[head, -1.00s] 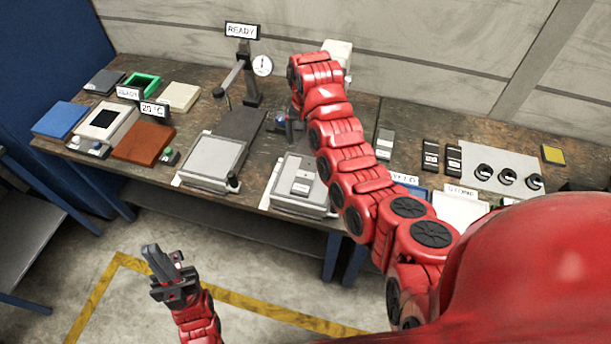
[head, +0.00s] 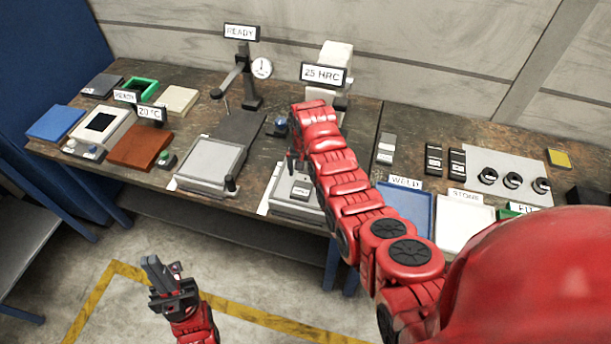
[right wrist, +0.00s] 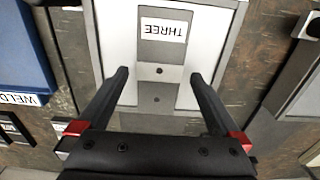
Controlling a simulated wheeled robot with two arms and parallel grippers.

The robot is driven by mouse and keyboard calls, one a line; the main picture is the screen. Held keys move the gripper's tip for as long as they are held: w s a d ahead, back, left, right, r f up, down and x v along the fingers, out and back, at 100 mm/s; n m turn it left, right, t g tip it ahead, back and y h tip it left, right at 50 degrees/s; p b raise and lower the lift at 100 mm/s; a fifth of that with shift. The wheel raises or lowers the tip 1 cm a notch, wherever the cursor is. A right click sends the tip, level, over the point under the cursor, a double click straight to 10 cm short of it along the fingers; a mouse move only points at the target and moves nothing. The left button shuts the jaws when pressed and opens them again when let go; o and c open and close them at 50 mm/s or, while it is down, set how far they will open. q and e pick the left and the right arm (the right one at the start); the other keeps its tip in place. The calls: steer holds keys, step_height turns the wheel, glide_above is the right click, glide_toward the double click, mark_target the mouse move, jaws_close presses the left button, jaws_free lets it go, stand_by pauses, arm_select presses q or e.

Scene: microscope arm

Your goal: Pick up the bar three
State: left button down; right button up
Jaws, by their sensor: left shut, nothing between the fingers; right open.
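Bar three (right wrist: 163,55) is a grey bar with a white label reading THREE and small dark holes, lying on a pale plate (right wrist: 115,35). In the head view the bar (head: 301,190) lies on the light grey plate (head: 283,202), partly hidden by my right arm. My right gripper (right wrist: 159,74) is open, its fingers apart on either side of the bar in the right wrist view, with nothing held. In the head view my right gripper (head: 293,158) is mostly hidden behind its arm. My left gripper (head: 163,277) is shut and empty over the floor, in front of the bench.
A gauge stand (head: 249,85) and a 25 HRC display (head: 323,75) stand behind. Another grey plate (head: 210,160) lies left. To the right are a blue WELD tray (head: 408,210), a white STONE tray (head: 463,222) and dark bars (head: 433,160).

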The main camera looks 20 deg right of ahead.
steer(key=shift+f, duration=0.9)
steer(key=shift+c, duration=0.3)
steer(key=shift+r, duration=0.1)
jaws_close()
